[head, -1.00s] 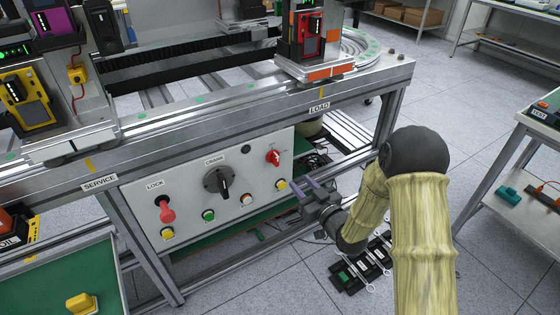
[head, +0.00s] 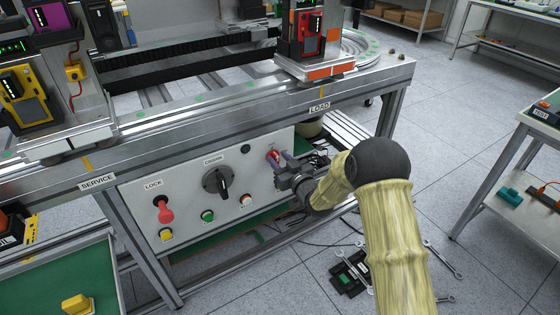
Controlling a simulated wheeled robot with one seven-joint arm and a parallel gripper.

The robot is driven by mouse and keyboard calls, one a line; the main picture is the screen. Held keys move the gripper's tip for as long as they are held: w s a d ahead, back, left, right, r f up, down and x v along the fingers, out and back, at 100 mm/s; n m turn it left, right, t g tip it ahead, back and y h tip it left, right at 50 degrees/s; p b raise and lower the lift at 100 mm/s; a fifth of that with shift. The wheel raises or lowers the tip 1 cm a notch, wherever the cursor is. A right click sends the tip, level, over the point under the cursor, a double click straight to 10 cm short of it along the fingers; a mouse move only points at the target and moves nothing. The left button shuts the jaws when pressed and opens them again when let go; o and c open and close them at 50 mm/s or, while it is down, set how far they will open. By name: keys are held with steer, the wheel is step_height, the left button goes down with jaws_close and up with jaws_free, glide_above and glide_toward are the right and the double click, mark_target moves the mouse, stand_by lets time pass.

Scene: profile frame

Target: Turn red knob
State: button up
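The red knob (head: 271,155) is on the right end of the white control panel (head: 190,222), below the LOAD label. My gripper (head: 281,161) is at the knob, reaching in from the right. Part of the knob is hidden by the fingers. I cannot tell whether they touch it.
A black crank knob (head: 218,183) sits left of the red knob. A red lock knob (head: 165,213) is farther left. Several push buttons line the panel's lower edge. The metal rail (head: 350,87) overhangs the panel. Wrenches (head: 443,259) lie on the floor.

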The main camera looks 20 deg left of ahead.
steer(key=shift+c, duration=0.2)
jaws_close()
